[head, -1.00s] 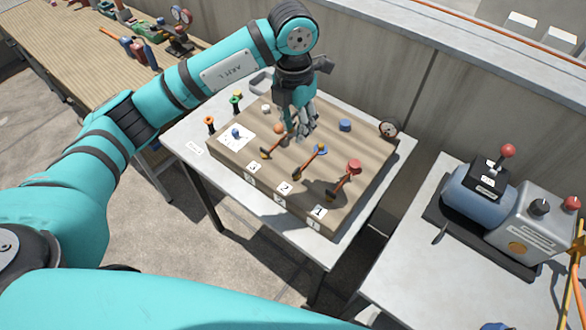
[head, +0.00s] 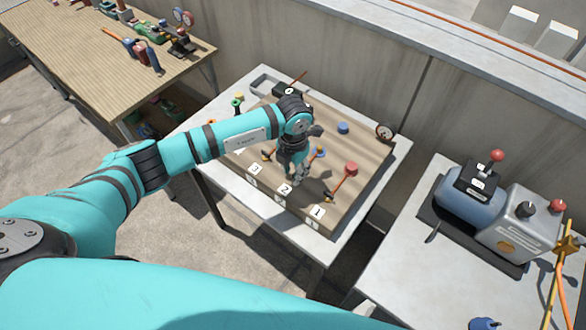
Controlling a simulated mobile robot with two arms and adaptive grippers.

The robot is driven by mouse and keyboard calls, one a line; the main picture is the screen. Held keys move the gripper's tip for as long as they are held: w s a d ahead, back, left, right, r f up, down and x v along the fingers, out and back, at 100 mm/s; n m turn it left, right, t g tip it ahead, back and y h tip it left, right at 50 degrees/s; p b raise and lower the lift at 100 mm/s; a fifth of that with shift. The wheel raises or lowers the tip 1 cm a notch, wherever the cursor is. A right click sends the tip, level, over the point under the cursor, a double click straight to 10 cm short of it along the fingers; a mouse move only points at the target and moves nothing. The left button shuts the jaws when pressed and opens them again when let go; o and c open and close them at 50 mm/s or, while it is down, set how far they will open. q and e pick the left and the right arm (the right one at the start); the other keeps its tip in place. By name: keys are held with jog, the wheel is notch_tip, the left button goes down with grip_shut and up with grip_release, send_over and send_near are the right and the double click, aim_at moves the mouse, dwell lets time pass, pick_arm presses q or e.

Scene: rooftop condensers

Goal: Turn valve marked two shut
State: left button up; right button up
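The wooden valve board (head: 362,170) lies on the pale table, with number cards 3, 2 and 1 along its front edge. Card 2 (head: 285,189) sits just in front of my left gripper (head: 297,180). The valve in line with card 2 (head: 320,152) has a blue and yellow hub; its orange lever is mostly hidden by my gripper. My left gripper points down at that lever. I cannot tell whether its fingers are open, shut or touching the lever. My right gripper is not in view.
The red-capped valve (head: 351,168) with its orange lever stands right of my gripper, by card 1 (head: 317,212). Valve three's lever (head: 267,154) is close on the left. A blue knob (head: 343,128) and a round gauge (head: 385,132) are behind. A concrete wall (head: 385,85) backs the table.

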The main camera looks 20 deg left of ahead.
pick_arm(q)
jog(key=shift+f, duration=0.45)
jog(key=shift+c, duration=0.2)
grip_shut()
jog(key=shift+a+f+m+b, duration=0.1)
jog(key=shift+f+m+b, duration=0.05)
jog(key=shift+m+b, duration=0.6)
jog(key=m+b, duration=0.4)
jog(key=b, duration=0.2)
jog(key=w+m+b, duration=0.1)
jog(key=m+b, duration=0.4)
jog(key=b, duration=0.1)
jog(key=m+b, duration=0.4)
jog(key=b, duration=0.1)
jog(key=shift+w+a+m+b, duration=0.15)
jog(key=shift+a+m+b, duration=0.1)
jog(key=shift+a+b, duration=0.15)
jog(key=shift+w+d+m+b, duration=0.15)
jog(key=shift+m+b, duration=1.25)
jog(key=shift+m, duration=0.1)
jog(key=shift+r, duration=0.2)
